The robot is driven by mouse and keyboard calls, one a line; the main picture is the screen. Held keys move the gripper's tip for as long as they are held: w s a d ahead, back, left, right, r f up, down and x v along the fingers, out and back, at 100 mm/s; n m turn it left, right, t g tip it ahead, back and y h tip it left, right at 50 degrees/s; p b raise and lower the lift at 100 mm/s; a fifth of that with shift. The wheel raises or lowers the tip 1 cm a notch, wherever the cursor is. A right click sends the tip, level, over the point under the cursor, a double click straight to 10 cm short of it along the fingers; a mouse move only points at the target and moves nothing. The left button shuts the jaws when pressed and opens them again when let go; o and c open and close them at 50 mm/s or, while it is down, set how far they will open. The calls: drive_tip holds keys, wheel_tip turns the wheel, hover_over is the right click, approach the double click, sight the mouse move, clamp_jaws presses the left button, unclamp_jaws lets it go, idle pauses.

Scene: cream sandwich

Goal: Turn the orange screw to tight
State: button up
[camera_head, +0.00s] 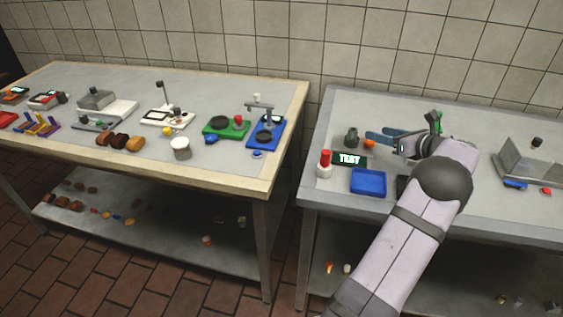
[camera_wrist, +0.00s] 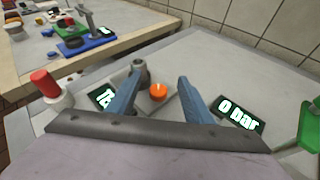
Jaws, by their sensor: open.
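The orange screw (camera_head: 369,143) is on the right-hand table, close to a dark grey upright fitting. In the wrist view the orange screw (camera_wrist: 158,91) shows as a round orange head with a mark on top, between my two blue fingers. My gripper (camera_wrist: 160,76) is open and empty, with one finger left and one right of the screw in the picture. In the head view my gripper (camera_head: 378,135) reaches left over the table, its blue fingers just behind the screw. I cannot tell the height of the fingertips above the screw.
The grey fitting (camera_wrist: 140,66) stands close to the left fingertip. A TEST display (camera_head: 349,159), a red-topped white post (camera_head: 325,162) and a blue tray (camera_head: 368,181) lie nearby. A "0 bar" display (camera_wrist: 238,114) is right of the fingers. A green part (camera_wrist: 309,128) stands farther right.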

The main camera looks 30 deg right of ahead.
drive_tip(key=w+a+r+m+h, duration=0.1)
drive_tip(key=w+m, duration=0.1)
drive_tip(key=w, duration=0.1)
drive_tip(key=w+a+r+m, duration=0.1)
drive_tip(key=w+m, duration=0.1)
drive_tip(key=w, duration=0.1)
drive_tip(key=w+a+r+m+h+b, duration=0.1)
drive_tip(key=w, duration=0.2)
drive_tip(key=shift+w+a+r+m+h, duration=0.2)
drive_tip(key=shift+w+a+m+h, duration=0.1)
drive_tip(key=shift+w+a+m, duration=0.1)
drive_tip(key=w+a+m+g+h, duration=0.1)
drive_tip(key=w+a+m+h, duration=0.1)
drive_tip(key=w+a+m, duration=0.4)
drive_tip(key=s+a+f+m+g+b, duration=0.1)
drive_tip(key=s+a+f+m+g, duration=0.1)
drive_tip(key=a+m, duration=0.2)
drive_tip(key=s+a+f+m+g, duration=0.1)
drive_tip(key=s+a+m+g, duration=0.1)
drive_tip(key=a, duration=0.8)
drive_tip(key=s+a+f+m+g+b, duration=0.1)
drive_tip(key=s+a+f+m+g, duration=0.1)
drive_tip(key=s+a+m, duration=0.2)
drive_tip(key=shift+a+f+m+h+b, duration=0.35)
drive_tip(key=shift+a+m, duration=0.75)
drive_tip(key=shift+a, duration=0.5)
